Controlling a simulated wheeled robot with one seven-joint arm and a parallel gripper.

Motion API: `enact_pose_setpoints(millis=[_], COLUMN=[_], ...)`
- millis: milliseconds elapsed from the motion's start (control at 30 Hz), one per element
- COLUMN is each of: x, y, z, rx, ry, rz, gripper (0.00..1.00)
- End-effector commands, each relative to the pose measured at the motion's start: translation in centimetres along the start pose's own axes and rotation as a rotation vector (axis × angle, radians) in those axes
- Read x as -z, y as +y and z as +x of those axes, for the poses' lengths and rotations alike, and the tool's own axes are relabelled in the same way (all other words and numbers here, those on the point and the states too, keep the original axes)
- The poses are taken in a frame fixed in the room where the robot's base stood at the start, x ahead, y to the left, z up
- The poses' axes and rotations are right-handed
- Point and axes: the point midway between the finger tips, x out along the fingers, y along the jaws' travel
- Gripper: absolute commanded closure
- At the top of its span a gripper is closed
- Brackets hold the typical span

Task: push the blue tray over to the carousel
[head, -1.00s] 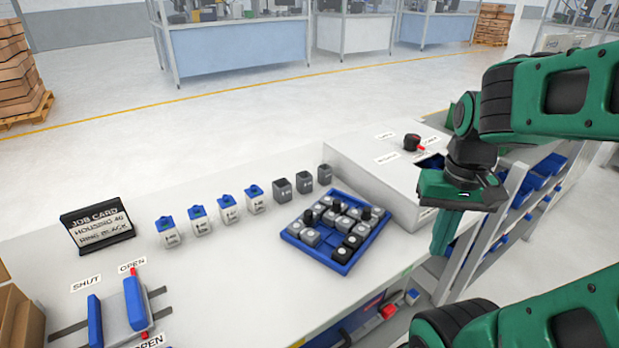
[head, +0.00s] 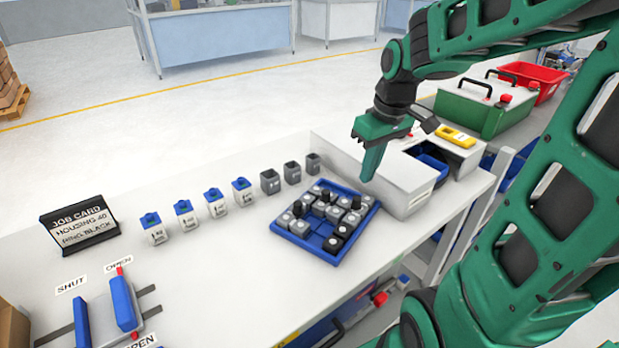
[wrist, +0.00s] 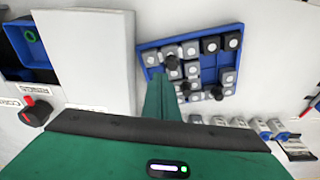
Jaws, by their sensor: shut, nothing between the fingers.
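My green gripper (head: 371,168) is shut and empty, pointing down just beyond the tray's far right corner, by the white box (head: 408,192). In the wrist view the shut fingers (wrist: 161,90) overlap the tray's near edge; I cannot tell whether they touch it. Nothing is plainly recognisable as a carousel; a blue bin (head: 432,166) sits in the white box's opening.
Grey cups (head: 292,173) and blue-topped bottles (head: 215,203) stand in a row left of the tray. A job card (head: 80,228) and a blue-handled slide (head: 123,304) are at the left. The bench is clear in front of the tray. A green case (head: 470,108) stands beyond.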

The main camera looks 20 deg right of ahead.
Motion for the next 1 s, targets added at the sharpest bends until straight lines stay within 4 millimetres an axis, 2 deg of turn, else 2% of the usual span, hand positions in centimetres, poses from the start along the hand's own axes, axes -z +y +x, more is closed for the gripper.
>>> enact_pose_setpoints(millis=[33,100,200,333,567,1000], x=[2.3,5.1,8.3,11.0,12.3,13.0], y=[-0.3,-1.1,-2.1,-3.1,-3.7,-4.6], z=[0.5,0.9,1.5,2.0,3.0,9.8], rx=[0.017,0.039,0.067,0.091,0.105,0.105], ry=[0.018,0.052,0.095,0.136,0.157,0.155], rz=[-0.079,-0.188,-0.312,-0.417,-0.469,-0.465], gripper=[1.00,1.00,1.00,1.00,1.00,1.00])
